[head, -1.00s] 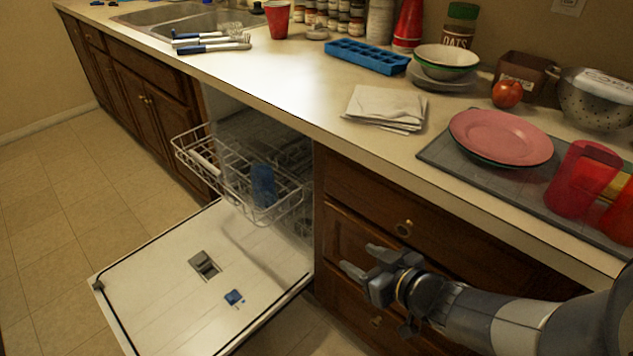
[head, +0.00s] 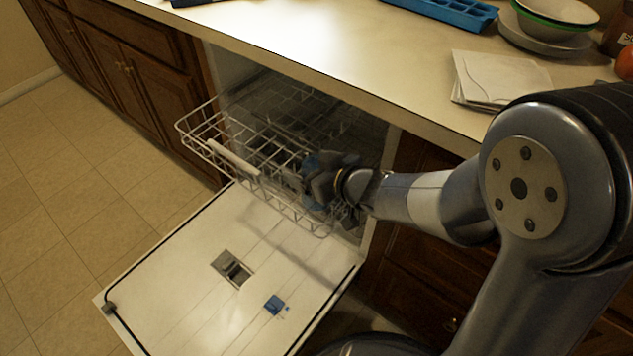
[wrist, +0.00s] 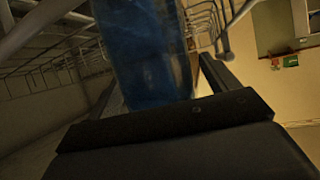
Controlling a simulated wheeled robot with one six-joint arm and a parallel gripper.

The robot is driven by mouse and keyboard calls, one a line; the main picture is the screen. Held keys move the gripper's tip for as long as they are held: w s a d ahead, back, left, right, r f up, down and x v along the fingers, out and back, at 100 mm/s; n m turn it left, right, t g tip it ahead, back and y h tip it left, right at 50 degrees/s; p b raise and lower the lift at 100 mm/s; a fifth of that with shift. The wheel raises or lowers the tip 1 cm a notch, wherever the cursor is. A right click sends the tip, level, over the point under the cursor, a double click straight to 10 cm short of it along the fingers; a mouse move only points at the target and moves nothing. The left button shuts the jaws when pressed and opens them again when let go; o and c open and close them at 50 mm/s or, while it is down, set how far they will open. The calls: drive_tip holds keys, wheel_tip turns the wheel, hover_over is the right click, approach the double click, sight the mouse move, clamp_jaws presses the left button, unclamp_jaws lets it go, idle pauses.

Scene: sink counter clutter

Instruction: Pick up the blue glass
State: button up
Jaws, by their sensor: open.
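The blue glass (wrist: 147,50) stands between the two fingers of my open gripper (wrist: 155,80) in the wrist view, close in front of the palm. I cannot tell if a finger touches it. In the head view my gripper (head: 322,180) is at the right end of the dishwasher's upper rack (head: 245,165). There the gripper hides most of the glass, and only a bit of blue (head: 312,162) shows beside the fingers.
The dishwasher door (head: 190,285) is folded down, with the wire rack pulled out above it. The counter edge runs just above the rack. Folded cloths (head: 495,80), a blue ice tray (head: 450,10) and stacked bowls (head: 550,25) sit on the counter. Floor at left is clear.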

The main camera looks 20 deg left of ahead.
drive_tip(key=shift+a, duration=0.1)
drive_tip(key=c, duration=1.2)
